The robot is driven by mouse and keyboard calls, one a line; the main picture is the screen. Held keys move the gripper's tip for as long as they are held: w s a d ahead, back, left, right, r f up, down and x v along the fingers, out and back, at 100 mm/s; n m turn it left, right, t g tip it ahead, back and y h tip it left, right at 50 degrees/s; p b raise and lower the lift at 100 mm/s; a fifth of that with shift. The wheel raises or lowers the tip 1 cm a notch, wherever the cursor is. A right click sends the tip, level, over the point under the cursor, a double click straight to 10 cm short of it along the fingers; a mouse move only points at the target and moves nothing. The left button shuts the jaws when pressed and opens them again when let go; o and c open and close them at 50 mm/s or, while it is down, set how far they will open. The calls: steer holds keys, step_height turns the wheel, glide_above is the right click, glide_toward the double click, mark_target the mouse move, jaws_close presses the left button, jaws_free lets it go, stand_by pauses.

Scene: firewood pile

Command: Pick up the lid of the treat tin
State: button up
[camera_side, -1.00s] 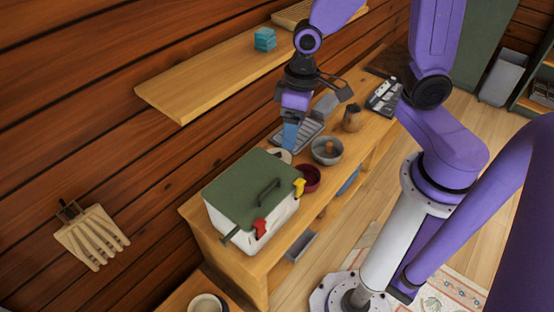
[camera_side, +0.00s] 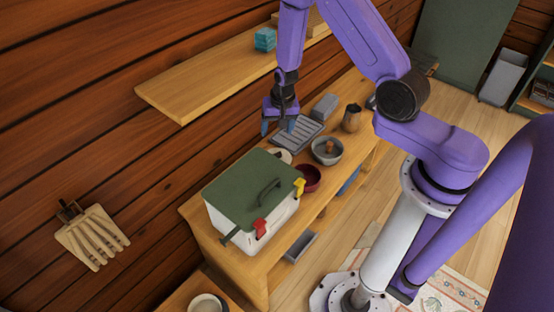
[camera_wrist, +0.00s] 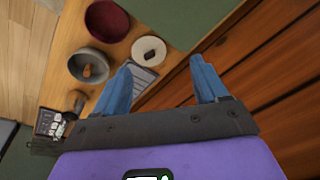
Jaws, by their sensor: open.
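A small round cream piece with a dark mark on top, which looks like the treat tin's lid (camera_wrist: 149,43), shows in the wrist view ahead of my fingers. In the side view the same cream piece (camera_side: 281,156) is partly hidden behind the green-topped box. I cannot tell the tin's body below it. My gripper (camera_side: 278,129) points down above the bench, near the wall and beyond the cream piece. In the wrist view my gripper (camera_wrist: 161,66) has its blue fingers wide apart with nothing held between them.
A white box with a green lid (camera_side: 245,185) stands at the bench's near end. A dark red bowl (camera_side: 309,181), a grey bowl with a wooden knob (camera_side: 325,158), a ridged grey tray (camera_side: 297,136) and a brown jug (camera_side: 352,120) stand nearby. A wall shelf (camera_side: 190,84) overhangs the back.

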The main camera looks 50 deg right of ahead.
steer(key=w+d+f+m, duration=0.1)
steer(key=w+d+f, duration=0.1)
steer(key=d+f, duration=0.35)
steer(key=n, duration=0.4)
glide_toward(277, 154)
steer(key=shift+t+h, duration=0.4)
steer(key=x, duration=0.4)
steer(key=shift+a, duration=0.1)
steer(key=shift+f, duration=1.65)
steer(key=shift+x, duration=1.05)
steer(key=shift+w+f, duration=0.1)
steer(key=c, duration=1.2)
